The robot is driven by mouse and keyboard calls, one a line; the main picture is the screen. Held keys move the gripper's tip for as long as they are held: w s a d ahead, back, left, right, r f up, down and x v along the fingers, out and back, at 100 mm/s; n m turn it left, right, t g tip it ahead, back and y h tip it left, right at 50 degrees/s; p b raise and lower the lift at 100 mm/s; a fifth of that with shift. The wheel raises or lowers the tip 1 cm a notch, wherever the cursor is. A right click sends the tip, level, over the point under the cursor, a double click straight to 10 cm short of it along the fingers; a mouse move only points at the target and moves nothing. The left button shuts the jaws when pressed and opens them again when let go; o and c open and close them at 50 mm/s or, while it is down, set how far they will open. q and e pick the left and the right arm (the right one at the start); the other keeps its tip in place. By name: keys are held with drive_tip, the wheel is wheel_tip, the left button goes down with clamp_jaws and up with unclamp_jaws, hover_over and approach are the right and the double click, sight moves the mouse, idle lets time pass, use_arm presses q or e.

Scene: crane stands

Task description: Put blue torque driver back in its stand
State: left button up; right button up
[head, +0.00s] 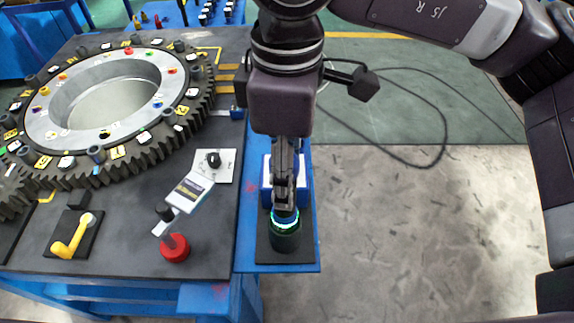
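My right gripper (284,204) comes down from the top of the head view and points straight down, seen nearly edge-on. Its fingers look closed around the top of the blue torque driver (285,215), of which only a small blue part shows. Just below the fingertips, a glowing green ring circles the top of the dark round stand (286,238). The driver is upright at the stand's mouth, and its lower part is hidden. The stand is on a black plate on a narrow blue shelf (308,262). My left gripper is not in view.
A blue and white block (267,182) stands just behind the stand, partly covered by the gripper. The dark table (130,235) to the left carries a large toothed ring (200,95), a yellow handle (70,240) and a red-based tool (175,248). Floor is open to the right.

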drive_tip(key=shift+r+p, duration=1.55)
drive_tip(key=shift+r, duration=1.05)
